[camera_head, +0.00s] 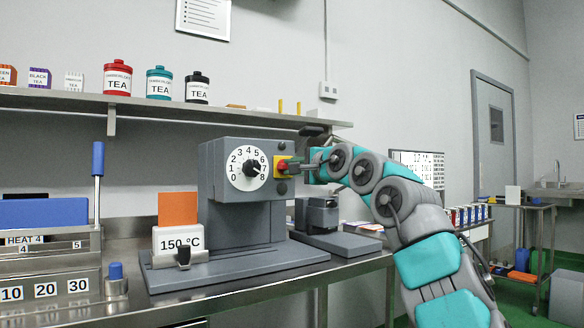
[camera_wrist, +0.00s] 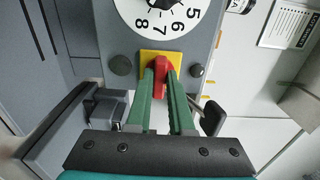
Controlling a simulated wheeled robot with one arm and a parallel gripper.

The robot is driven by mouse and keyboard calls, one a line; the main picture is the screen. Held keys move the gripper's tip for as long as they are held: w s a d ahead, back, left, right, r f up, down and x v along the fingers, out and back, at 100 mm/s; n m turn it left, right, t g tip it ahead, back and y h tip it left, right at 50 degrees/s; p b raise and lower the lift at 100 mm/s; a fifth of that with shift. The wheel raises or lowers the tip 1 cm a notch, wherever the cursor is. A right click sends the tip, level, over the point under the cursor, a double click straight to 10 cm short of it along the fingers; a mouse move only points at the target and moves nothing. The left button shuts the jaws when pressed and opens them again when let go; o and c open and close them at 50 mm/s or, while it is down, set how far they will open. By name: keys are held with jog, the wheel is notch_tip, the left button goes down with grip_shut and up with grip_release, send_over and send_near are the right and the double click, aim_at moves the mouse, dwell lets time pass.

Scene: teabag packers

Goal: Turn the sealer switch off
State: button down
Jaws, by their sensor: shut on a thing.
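The grey sealer (camera_head: 232,185) stands on the steel bench, with a white numbered dial and black knob (camera_head: 251,169) on its front. To the right of the dial is the red sealer switch (camera_head: 282,168) on a yellow plate. In the wrist view the red switch (camera_wrist: 161,74) sits between the green fingertips, on the yellow plate (camera_wrist: 148,58). My gripper (camera_wrist: 162,88) is shut on the red switch. In the head view my gripper (camera_head: 290,168) reaches the switch from the right, and its fingers partly cover it.
A 150 °C sign (camera_head: 179,242) stands on the sealer's base at the front left. A shelf (camera_head: 150,104) with tea tins runs above. A small grey device (camera_head: 322,216) stands behind, right of the sealer. A HEAT unit with a blue-handled lever (camera_head: 98,160) is at left.

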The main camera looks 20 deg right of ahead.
dwell(0.4)
jog(key=c, duration=0.8)
grip_release()
jog(key=shift+s, duration=0.15)
jog(key=b+v, duration=0.3)
jog(key=v, duration=0.4)
jog(key=shift+s, duration=0.25)
